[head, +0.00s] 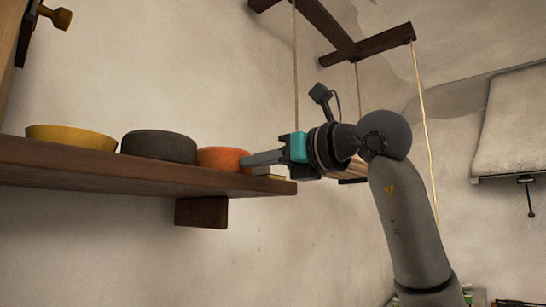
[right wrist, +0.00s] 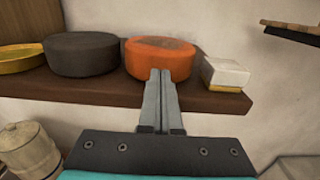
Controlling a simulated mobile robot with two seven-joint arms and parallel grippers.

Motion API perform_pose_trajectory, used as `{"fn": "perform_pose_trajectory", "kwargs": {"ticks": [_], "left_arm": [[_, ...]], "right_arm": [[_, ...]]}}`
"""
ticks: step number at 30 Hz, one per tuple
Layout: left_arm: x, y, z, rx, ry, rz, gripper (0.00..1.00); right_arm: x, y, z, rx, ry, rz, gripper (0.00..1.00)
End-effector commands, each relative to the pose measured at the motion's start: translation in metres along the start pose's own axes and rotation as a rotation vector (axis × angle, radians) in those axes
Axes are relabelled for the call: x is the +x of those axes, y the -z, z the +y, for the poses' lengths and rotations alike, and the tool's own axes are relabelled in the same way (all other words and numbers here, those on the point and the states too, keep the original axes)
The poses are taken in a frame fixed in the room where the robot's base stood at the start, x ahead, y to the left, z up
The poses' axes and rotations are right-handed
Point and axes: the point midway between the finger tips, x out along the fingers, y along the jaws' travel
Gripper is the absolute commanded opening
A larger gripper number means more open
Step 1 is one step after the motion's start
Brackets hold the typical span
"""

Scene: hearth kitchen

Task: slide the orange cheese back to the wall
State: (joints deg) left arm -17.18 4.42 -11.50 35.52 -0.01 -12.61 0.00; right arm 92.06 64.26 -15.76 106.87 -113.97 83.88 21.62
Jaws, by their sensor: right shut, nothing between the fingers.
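The orange cheese (head: 222,158) is a round wheel on a dark wooden wall shelf (head: 140,180). My right gripper (head: 245,161) is shut and empty. Its fingertips (right wrist: 160,75) are at the cheese's front side; I cannot tell for certain whether they touch it. They cover a small part of the cheese. My left gripper is not in view.
A hanging wooden frame with ropes (head: 385,42) is near my right arm. The wall is behind the shelf.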

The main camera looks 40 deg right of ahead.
Motion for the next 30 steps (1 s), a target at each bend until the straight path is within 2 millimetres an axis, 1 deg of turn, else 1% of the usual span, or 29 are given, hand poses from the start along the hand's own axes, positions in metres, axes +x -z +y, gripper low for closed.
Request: {"fn": "perform_pose_trajectory", "kwargs": {"ticks": [3, 11, 13, 16, 21, 24, 27, 30], "left_arm": [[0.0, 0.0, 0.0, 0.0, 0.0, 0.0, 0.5], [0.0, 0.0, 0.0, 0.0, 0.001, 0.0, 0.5], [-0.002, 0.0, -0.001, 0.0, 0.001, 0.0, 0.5], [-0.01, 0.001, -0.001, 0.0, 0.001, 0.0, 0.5], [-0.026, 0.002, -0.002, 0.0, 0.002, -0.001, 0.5], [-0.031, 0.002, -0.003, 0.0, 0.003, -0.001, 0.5], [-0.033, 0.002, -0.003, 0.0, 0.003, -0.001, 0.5], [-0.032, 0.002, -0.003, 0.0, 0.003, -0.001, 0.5]], "right_arm": [[0.003, 0.0, 0.0, 0.0, -0.001, 0.001, 0.0], [0.003, 0.0, 0.0, 0.0, 0.0, 0.001, 0.0], [0.006, 0.0, 0.0, 0.0, -0.001, 0.002, 0.0], [0.021, -0.002, 0.0, 0.001, -0.001, 0.005, 0.0], [0.056, -0.003, 0.0, 0.002, -0.002, 0.005, 0.0], [0.069, -0.002, 0.0, 0.001, -0.001, 0.005, 0.0], [0.075, 0.0, 0.0, 0.001, -0.001, 0.002, 0.0], [0.076, 0.001, 0.0, 0.001, 0.0, 0.002, 0.0]]}}
